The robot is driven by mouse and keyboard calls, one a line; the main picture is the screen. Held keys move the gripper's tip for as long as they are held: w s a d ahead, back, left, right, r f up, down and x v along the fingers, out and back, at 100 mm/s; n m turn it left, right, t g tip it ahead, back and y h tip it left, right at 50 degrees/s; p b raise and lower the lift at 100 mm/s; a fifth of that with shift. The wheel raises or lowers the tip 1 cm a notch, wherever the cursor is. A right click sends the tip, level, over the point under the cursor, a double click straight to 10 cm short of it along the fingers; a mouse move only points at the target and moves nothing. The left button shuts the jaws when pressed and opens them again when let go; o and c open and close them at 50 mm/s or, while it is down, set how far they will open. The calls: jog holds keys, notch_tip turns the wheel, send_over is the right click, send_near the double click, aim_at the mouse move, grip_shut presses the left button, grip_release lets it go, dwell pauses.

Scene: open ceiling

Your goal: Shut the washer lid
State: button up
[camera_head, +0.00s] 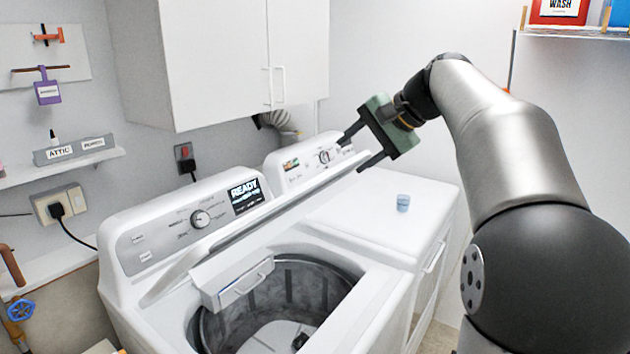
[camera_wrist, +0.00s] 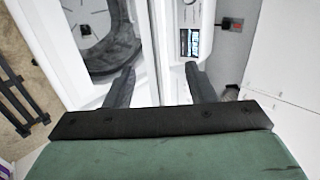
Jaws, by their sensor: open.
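The white top-loading washer (camera_head: 384,292) is at the lower middle of the head view, with its grey drum (camera_head: 325,275) exposed. Its lid (camera_head: 300,192) stands raised, seen nearly edge-on as a long slanting white panel in front of the control panel. My gripper (camera_head: 350,157) is open near the far right end of the lid. In the wrist view the two dark fingers of my gripper (camera_wrist: 160,82) are spread, with the lid's thin edge (camera_wrist: 157,45) running between them. I cannot tell whether either finger touches it.
A white cabinet (camera_head: 215,60) hangs above. A drawer-like piece with a handle (camera_head: 245,282) juts over the drum.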

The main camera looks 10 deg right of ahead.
aim_at(306, 191)
jog(key=p+x, duration=0.2)
jog(key=x, duration=1.5)
jog(key=shift+s+a, duration=0.1)
jog(key=shift+a, duration=0.15)
grip_shut()
jog(key=shift+f, duration=0.1)
